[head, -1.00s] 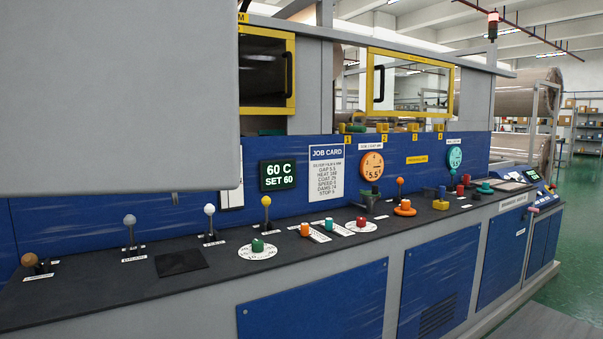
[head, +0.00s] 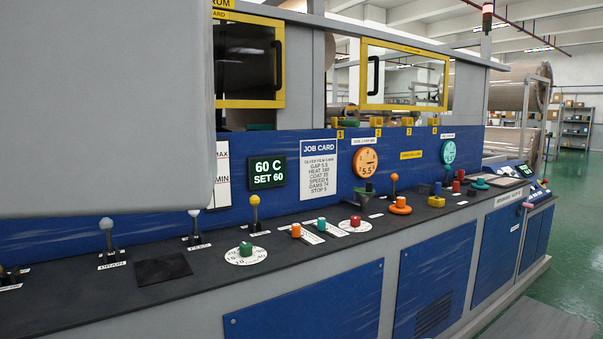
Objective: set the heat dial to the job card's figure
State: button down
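The job card (head: 320,170) is a white sheet on the blue back panel. Its heat line looks like 180, but the print is small and I cannot be sure of the middle digit. Left of it, a dark display (head: 267,172) reads 60 C and SET 60 in green. Below the display, a green knob (head: 246,249) sits on a round white scale on the dark counter. A red knob (head: 355,221) sits on a similar white disc further right. I cannot read which dial is marked heat. My gripper is not in view.
A large grey shape blocks the upper left. Ball-topped levers (head: 255,200) stand behind and left of the green knob. Orange and teal knobs (head: 321,224) are between the two discs. A dark square pad (head: 162,269) lies left. Green floor (head: 560,250) is open at the right.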

aim_at(356, 220)
jog(key=z, duration=0.4)
jog(key=k, duration=1.3)
jog(key=z, duration=0.75)
jog(key=i, duration=1.45)
jog(key=u, duration=0.4)
jog(key=i, duration=1.4)
jog(key=u, duration=1.4)
jog(key=i, duration=0.6)
jog(key=u, duration=0.2)
jog(key=k, duration=0.9)
jog(key=u, duration=0.1)
